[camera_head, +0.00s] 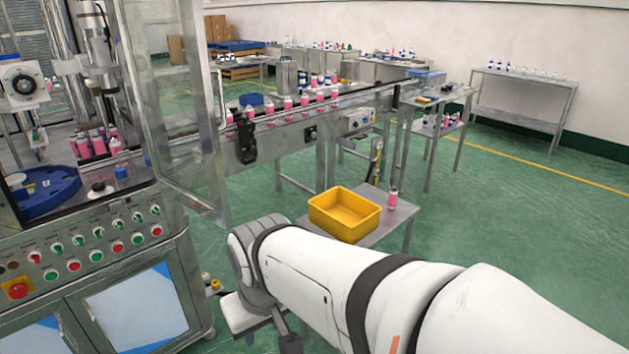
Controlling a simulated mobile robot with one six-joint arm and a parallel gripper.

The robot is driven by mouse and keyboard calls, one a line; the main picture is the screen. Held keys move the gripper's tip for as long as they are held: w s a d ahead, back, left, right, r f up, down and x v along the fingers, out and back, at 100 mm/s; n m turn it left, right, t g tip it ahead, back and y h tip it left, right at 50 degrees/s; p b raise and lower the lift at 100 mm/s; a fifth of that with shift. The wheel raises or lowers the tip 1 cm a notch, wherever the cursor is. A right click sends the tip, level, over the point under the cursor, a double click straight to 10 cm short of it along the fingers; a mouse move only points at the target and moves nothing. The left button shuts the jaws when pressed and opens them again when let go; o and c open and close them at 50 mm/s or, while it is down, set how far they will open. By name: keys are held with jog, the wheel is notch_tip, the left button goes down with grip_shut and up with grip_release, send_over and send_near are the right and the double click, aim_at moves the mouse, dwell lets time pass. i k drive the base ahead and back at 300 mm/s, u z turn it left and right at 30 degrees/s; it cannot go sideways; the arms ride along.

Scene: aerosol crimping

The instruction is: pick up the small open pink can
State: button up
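A small pink can (392,199) stands upright on a low steel side table (384,233), just right of a yellow bin. Its top looks pale; I cannot tell whether it is open. Other pink cans (97,146) stand inside the machine at left, and a row of pink cans (287,103) stands on the conveyor. My white arm reaches in from the lower right. My gripper (275,325) seems to be at its far end, low in the picture, left of and apart from the side table. Its fingers are partly hidden, and I see no can in it.
The yellow bin (345,214) takes up much of the side table. The machine's control panel (95,245) with several buttons stands close on the left. The conveyor (325,108) runs behind the side table. The green floor (490,220) at right is clear.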

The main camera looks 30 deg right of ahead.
aim_at(393, 194)
jog(key=z, duration=2.95)
jog(key=i, duration=3.35)
jog(key=u, duration=0.65)
